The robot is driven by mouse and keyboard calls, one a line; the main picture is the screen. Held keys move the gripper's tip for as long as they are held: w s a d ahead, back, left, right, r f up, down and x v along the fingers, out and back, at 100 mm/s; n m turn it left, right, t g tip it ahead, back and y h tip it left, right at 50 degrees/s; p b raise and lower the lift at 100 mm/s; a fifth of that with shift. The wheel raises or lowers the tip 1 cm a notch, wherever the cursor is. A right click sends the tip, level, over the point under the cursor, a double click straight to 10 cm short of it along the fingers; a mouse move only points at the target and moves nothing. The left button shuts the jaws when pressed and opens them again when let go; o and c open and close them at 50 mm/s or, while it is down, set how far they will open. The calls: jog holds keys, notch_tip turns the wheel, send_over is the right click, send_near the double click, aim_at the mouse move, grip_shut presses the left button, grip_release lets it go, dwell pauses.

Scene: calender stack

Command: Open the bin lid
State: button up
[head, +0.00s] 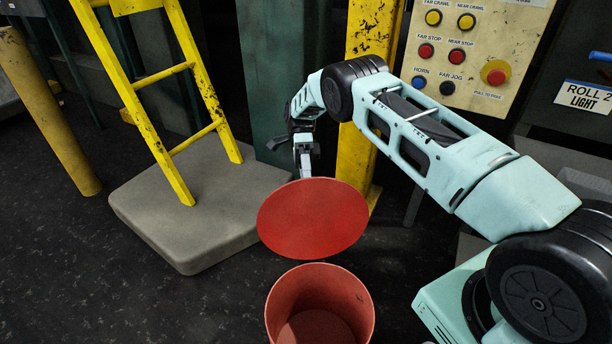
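The bin (368,318) is a red round one at the bottom middle of the head view, its mouth uncovered and its inside visible. Its flat red round lid (312,219) is raised behind the mouth, tilted up, with its lower edge close to the bin's back rim. Whether a hinge joins them there cannot be seen. My gripper (304,172) is just behind the lid's upper edge, pointing down. Its fingertips are partly hidden by the lid, so I cannot tell whether it grips, touches or is just apart from the lid.
A yellow ladder (165,110) stands on a grey slab (215,215) at left, near a yellow post (45,110). A yellow column (368,165) and a button panel (470,60) are behind my arm. Dark floor (130,300) is clear left of the bin.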

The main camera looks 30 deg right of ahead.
jog(key=shift+s+f, duration=0.1)
jog(key=shift+f, duration=0.35)
jog(key=shift+c, duration=1.2)
jog(key=shift+r, duration=0.3)
notch_tip(320, 180, up, 10)
jog(key=p, duration=0.3)
jog(key=shift+f, duration=0.1)
